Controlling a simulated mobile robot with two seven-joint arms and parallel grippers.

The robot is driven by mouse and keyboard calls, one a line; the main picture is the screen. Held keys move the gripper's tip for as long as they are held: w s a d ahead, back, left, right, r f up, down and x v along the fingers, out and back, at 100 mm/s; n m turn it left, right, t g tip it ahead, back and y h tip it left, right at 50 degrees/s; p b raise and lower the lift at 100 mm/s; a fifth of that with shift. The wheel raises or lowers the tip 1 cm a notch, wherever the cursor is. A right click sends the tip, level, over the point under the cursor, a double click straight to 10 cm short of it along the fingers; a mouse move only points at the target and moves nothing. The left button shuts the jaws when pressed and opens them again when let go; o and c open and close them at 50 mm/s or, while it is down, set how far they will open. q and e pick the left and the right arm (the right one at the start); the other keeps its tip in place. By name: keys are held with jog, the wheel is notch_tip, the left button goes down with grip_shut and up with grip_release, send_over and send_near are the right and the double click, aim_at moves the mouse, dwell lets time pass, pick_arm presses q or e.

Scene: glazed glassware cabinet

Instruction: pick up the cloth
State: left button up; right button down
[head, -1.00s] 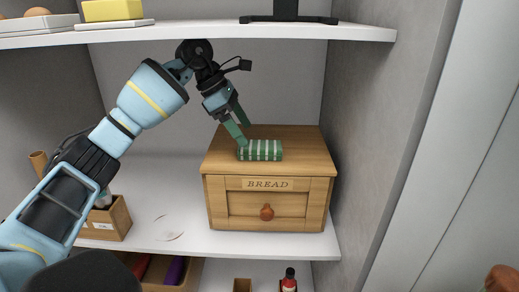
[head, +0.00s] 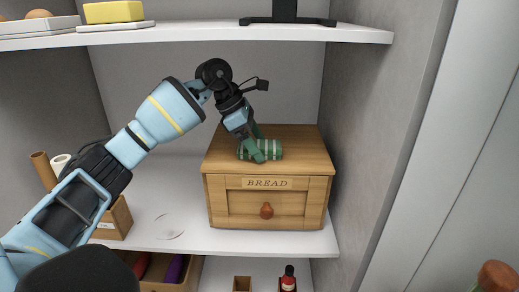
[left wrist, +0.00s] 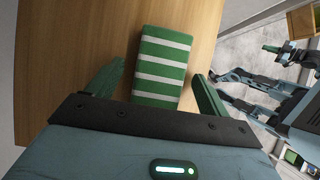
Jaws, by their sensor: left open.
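The cloth (head: 273,150) is green with white stripes and lies folded on top of the wooden bread box (head: 222,163). In the left wrist view the cloth (left wrist: 163,66) lies on the wood between my two fingers, with a gap on each side. My left gripper (head: 256,150) is open and is over the cloth's left part, which its fingers partly hide in the head view. In the left wrist view my left gripper (left wrist: 158,88) shows a green finger on either side of the cloth.
The bread box stands on a white shelf (head: 180,222) beside the right cabinet wall (head: 360,130). An upper shelf (head: 210,34) holds a yellow block (head: 112,11) and a black stand (head: 287,12). A wooden caddy (head: 116,220) is at the left.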

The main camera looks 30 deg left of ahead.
pick_arm(q)
jog(key=shift+f, duration=0.25)
dwell(0.4)
jog(key=c, duration=1.1)
jog(key=shift+o, duration=0.2)
jog(key=shift+r, duration=0.15)
